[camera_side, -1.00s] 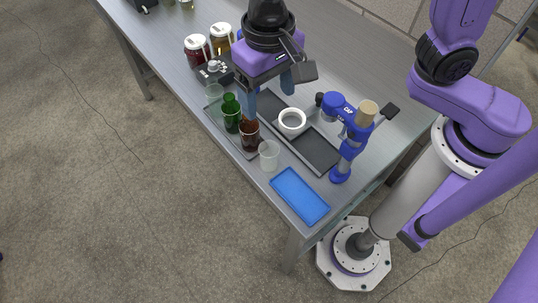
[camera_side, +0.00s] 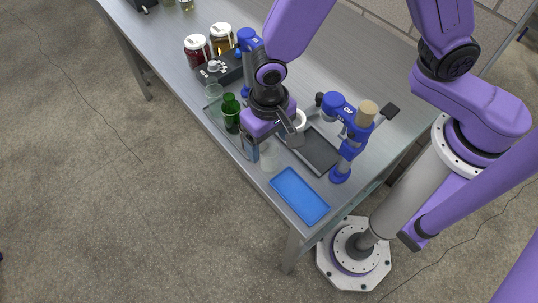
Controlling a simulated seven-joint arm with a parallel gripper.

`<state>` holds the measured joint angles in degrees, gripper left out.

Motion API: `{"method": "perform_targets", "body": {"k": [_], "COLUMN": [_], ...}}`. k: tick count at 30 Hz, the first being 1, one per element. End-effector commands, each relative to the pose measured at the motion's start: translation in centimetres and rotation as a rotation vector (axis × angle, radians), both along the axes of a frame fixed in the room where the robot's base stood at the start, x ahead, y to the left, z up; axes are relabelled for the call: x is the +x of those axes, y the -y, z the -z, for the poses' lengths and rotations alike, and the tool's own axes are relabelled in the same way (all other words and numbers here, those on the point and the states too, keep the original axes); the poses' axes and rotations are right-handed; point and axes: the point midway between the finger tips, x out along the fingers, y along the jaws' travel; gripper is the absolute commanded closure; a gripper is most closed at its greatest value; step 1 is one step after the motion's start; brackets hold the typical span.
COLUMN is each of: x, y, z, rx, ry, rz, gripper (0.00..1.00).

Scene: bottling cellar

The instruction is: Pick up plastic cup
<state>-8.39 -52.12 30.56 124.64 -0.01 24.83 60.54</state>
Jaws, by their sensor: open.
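A translucent whitish cup (camera_side: 267,160), which looks like the plastic cup, stands upright on the table just behind the blue tray. My gripper (camera_side: 270,148) is over it, pointing down. Its jaws are open, with one bluish finger at the cup's left. The gripper hides the cup's upper part, and I cannot tell whether a finger touches it. A second clear cup or glass (camera_side: 213,91) stands farther back at the left.
A green bottle (camera_side: 231,112) stands close to the left of my gripper; the brown bottle area is mostly covered. A blue tray (camera_side: 300,196) lies in front. A blue capping stand (camera_side: 342,172) and dark tray (camera_side: 318,154) are at right. Jars (camera_side: 196,47) stand at the back.

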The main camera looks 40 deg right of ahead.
Motion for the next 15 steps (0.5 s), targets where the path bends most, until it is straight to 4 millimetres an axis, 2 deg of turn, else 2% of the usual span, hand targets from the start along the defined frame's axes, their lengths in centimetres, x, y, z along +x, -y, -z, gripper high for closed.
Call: {"method": "perform_targets", "body": {"k": [8, 15], "x": [0.0, 0.2], "y": [0.1, 0.3], "z": [1.5, 4.5], "rx": [-0.001, -0.003], "ry": [-0.001, -0.001], "rz": [0.0, -0.001], "gripper": [0.23, 0.23]}}
